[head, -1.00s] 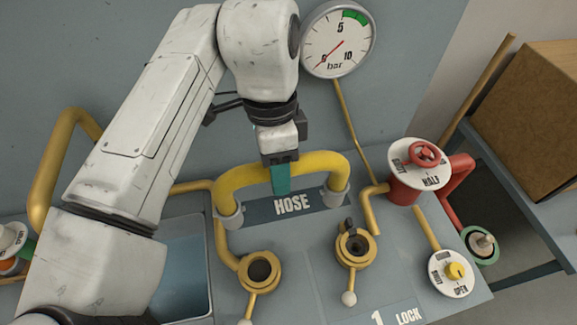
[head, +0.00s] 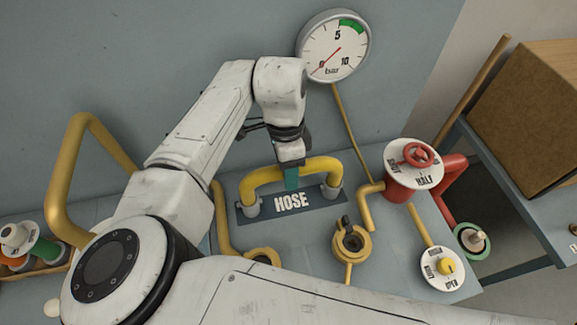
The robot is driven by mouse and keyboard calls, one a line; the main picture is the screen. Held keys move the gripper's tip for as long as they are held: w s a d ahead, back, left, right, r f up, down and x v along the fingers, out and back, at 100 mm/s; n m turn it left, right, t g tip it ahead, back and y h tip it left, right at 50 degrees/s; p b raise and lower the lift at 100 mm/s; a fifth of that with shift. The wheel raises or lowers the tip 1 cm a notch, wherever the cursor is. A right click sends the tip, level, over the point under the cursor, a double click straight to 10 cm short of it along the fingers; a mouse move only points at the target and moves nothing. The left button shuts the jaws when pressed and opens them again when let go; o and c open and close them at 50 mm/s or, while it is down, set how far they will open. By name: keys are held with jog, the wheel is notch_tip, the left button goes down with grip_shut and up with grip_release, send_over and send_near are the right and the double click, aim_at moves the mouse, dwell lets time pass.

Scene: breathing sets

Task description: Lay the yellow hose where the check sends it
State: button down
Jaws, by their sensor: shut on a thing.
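The yellow hose (head: 265,177) is a short arch with grey ends. It stands at the HOSE label (head: 291,202) on the grey bench, its ends at the two grey cups there. My gripper (head: 291,178) is above the arch's middle, shut on the hose, with a teal part showing at the fingers. A brass fitting with a dark opening (head: 352,243) stands in front of the label to the right. A second brass fitting (head: 263,256) to the left is mostly hidden behind my arm. The gauge (head: 334,46) on the wall has its needle near 0.
A red valve (head: 413,167) reads HALF on the right. A white dial with a yellow knob (head: 446,267) sits in front of it. A tall yellow pipe loop (head: 76,165) stands at left, by a tray of coloured parts (head: 40,262). My arm covers the front of the bench.

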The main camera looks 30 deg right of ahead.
jog(key=shift+f, duration=0.15)
jog(key=c, duration=0.6)
grip_release()
jog(key=shift+c, duration=0.2)
notch_tip(320, 180, up, 12)
jog(key=w+b, duration=0.2)
jog(key=shift+d+b, duration=0.3)
jog(key=shift+d, duration=0.05)
jog(key=shift+w, duration=0.1)
